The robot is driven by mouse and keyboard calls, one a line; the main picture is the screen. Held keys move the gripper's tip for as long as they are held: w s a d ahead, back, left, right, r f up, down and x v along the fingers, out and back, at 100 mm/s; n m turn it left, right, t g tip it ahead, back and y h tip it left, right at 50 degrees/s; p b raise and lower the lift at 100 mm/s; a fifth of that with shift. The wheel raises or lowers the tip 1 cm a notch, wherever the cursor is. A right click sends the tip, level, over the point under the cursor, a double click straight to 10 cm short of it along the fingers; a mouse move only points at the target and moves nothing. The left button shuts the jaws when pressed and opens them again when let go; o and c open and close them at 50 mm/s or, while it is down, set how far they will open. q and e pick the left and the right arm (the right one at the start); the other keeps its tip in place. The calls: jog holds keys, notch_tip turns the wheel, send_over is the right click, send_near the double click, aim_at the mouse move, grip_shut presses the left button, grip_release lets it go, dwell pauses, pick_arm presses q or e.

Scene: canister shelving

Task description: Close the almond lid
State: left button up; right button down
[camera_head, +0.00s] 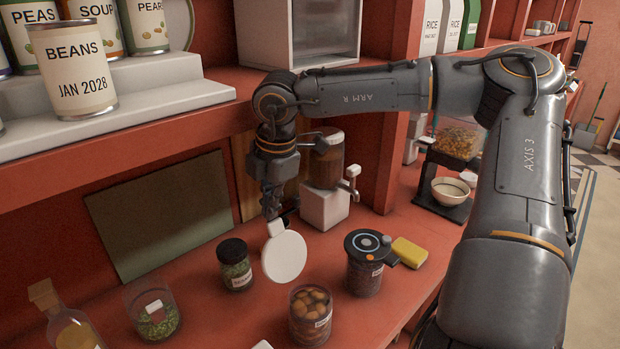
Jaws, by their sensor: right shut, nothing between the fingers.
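A clear round canister (310,326) of brown nut-like pieces stands open on the red counter at the lower middle; its label is too small to read. A round white lid (284,257) with a small tab stands tilted up behind the canister's left rim. I cannot tell whether it is joined to the canister. My right gripper (271,212) points down, shut and empty, just above the lid's tab; whether it touches the tab is unclear. My left gripper is not in view.
A black-lidded green jar (236,266) stands left of the lid, and a dark-lidded jar (364,268) with a yellow sponge (409,252) stands right. An open glass (153,312) and a corked bottle (72,328) are at lower left. A shelf (120,112) with cans overhangs the left side.

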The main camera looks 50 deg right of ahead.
jog(key=shift+s, duration=0.15)
dwell(0.4)
jog(key=shift+s+a+r, duration=0.1)
jog(key=shift+s+r, duration=0.25)
jog(key=shift+s, duration=0.25)
jog(key=shift+s+b, duration=0.2)
jog(key=shift+b, duration=0.1)
jog(key=shift+s+a+r+b, duration=0.1)
jog(key=shift+s+r+b, duration=0.3)
jog(key=shift+s, duration=0.6)
jog(key=shift+s+r, duration=0.1)
jog(key=shift+r, duration=0.05)
jog(key=shift+s, duration=0.1)
jog(key=shift+s+a+r+b, duration=0.15)
jog(key=shift+s+b, duration=0.2)
jog(key=shift+s, duration=0.4)
jog(key=shift+s+a+r+b, duration=0.15)
jog(key=shift+s+b, duration=0.25)
jog(key=shift+s, duration=0.4)
jog(key=shift+s+r+b, duration=0.2)
jog(key=shift+s+b, duration=0.15)
jog(key=shift+s, duration=0.4)
